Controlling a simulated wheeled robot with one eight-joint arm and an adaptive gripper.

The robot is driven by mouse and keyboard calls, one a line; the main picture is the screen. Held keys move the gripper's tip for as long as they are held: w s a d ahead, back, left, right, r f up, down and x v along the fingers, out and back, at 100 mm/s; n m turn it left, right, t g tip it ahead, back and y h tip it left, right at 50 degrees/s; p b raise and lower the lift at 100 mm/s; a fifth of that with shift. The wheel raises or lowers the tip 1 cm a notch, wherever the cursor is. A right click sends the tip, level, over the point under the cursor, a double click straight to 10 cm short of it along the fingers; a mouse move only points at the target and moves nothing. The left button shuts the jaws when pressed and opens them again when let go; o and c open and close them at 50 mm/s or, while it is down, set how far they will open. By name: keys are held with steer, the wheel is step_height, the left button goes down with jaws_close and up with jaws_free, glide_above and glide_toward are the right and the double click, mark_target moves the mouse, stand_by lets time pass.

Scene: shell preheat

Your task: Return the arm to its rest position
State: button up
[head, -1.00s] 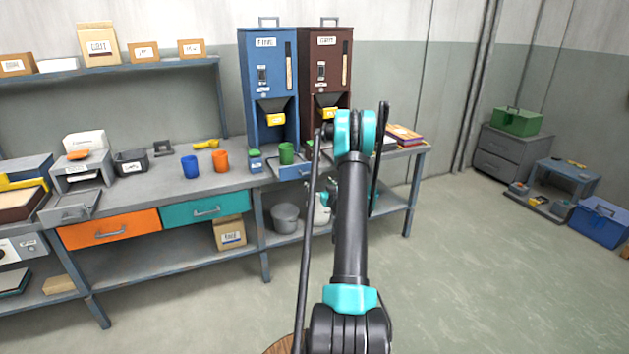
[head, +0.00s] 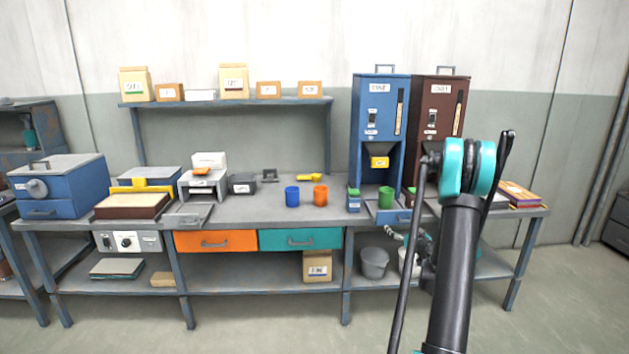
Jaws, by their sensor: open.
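My arm rises at the right of the head view, with a teal elbow joint at its top. Beyond it the forearm folds down, mostly hidden behind the upper link. My gripper (head: 397,236) shows small and partly covered left of the arm, in front of the bench's right part. It is open, and I see nothing held in it.
The long grey bench (head: 250,207) has an orange drawer (head: 215,242) and a teal drawer (head: 300,239). A brown dispenser (head: 440,100) stands beside the blue one. A grey bucket (head: 374,262) sits on the lower shelf. A blue oven-like box (head: 62,186) is at left. Floor in front is clear.

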steer(key=s+a+r+n+g+y, duration=0.15)
steer(key=s+a+g, duration=0.25)
steer(key=s+a, duration=0.5)
steer(key=s+a+r+m+g+y, duration=0.1)
steer(key=s+a+r+g, duration=0.2)
steer(key=s+a, duration=0.65)
steer(key=s+f+m+g+h, duration=0.1)
steer(key=s+f+g+h, duration=0.1)
steer(key=s, duration=1.1)
steer(key=s+d+f+m+g+h, duration=0.1)
steer(key=s+f+g+h, duration=0.2)
steer(key=s, duration=1)
steer(key=shift+s+f, duration=0.4)
steer(key=shift+f, duration=0.25)
